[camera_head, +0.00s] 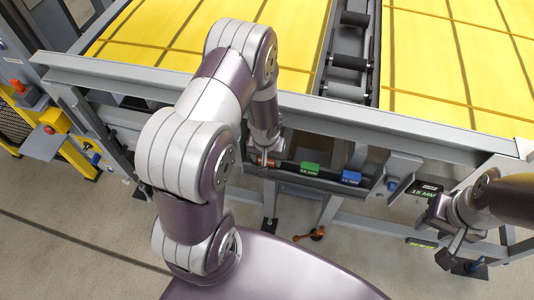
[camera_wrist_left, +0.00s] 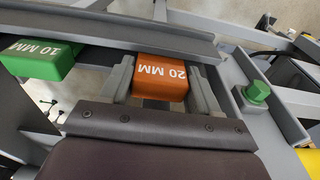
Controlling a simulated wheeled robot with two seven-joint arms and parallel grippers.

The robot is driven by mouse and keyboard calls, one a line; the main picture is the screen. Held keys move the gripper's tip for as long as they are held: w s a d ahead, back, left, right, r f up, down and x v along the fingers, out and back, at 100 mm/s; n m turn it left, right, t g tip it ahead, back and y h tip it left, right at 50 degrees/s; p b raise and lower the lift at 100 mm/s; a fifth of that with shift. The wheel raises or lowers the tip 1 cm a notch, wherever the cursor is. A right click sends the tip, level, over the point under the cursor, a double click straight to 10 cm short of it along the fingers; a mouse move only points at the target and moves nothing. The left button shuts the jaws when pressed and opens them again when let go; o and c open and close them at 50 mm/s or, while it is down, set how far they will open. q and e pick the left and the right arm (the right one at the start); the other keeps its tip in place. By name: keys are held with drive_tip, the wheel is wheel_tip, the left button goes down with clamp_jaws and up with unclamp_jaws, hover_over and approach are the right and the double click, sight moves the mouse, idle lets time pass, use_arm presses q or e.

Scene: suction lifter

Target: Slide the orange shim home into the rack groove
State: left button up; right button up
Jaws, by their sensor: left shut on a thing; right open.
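The orange shim (camera_wrist_left: 160,76), marked 20 MM, sits between the two grey fingers of my left gripper (camera_wrist_left: 160,92), which is shut on it. In the wrist view its far end meets the dark rack rail (camera_wrist_left: 110,25); how deep it sits in a groove is hidden. In the head view only a small part of the orange shim (camera_head: 264,160) shows under my left gripper (camera_head: 264,150), at the left end of the rack. My right gripper (camera_head: 440,232) is open and empty at the right, apart from the rack.
A green shim (camera_head: 309,168) and a blue shim (camera_head: 351,176) sit on the rack to the right of the orange one. The green shim (camera_wrist_left: 38,60) reads 10 MM. A green bolt (camera_wrist_left: 257,92) stands beside my gripper. A grey frame beam (camera_head: 390,128) runs behind the rack.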

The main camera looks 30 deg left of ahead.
use_arm(q)
drive_tip(key=shift+f, duration=0.2)
drive_tip(key=o, duration=1.4)
drive_tip(key=shift+s, duration=0.15)
drive_tip(key=shift+c, duration=0.2)
wheel_tip(320, 180, up, 13)
drive_tip(key=s+p, duration=0.1)
drive_tip(key=s+d+r+m, duration=0.3)
drive_tip(key=s+d+r, duration=0.2)
drive_tip(key=s+r, duration=0.2)
drive_tip(key=shift+s+r, duration=0.15)
drive_tip(key=shift+r, duration=0.25)
